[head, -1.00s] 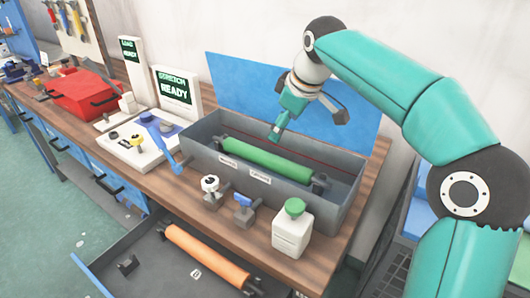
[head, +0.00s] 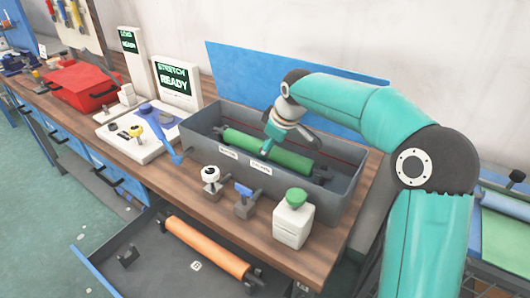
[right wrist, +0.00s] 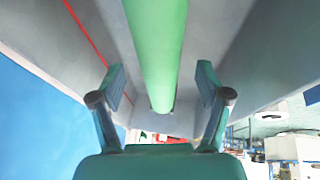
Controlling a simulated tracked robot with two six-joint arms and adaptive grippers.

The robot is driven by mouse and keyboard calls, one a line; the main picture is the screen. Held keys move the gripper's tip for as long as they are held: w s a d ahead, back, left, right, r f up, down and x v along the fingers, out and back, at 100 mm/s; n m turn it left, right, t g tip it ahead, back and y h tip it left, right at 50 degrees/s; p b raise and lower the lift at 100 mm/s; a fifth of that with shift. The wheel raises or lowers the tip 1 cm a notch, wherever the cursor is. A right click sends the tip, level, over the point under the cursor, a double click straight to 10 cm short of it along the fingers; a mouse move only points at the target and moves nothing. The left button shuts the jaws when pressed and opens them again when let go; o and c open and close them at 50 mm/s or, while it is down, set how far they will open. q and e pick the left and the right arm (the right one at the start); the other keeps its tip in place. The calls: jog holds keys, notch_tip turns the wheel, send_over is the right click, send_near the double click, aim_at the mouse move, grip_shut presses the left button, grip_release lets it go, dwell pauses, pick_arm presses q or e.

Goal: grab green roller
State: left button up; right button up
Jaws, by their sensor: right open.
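The green roller (head: 245,143) lies lengthwise in the grey open box on the bench, with dark ends. My right gripper (head: 285,145) is over the box at the roller's right half, pointing down, and hides part of it. In the right wrist view the green roller (right wrist: 158,50) runs between the two open fingers of my right gripper (right wrist: 160,88). The fingers stand apart on either side of it, and I see no grip on it. My left gripper is not in view.
The grey box (head: 338,200) has walls close around the roller. A white bottle with a green cap (head: 293,222) and small stands (head: 211,178) line the bench front. An orange roller (head: 205,247) lies in the open drawer below. A blue panel (head: 235,70) stands behind.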

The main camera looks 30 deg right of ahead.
jog(key=shift+x, duration=1.5)
grip_shut()
jog(key=shift+r, duration=0.15)
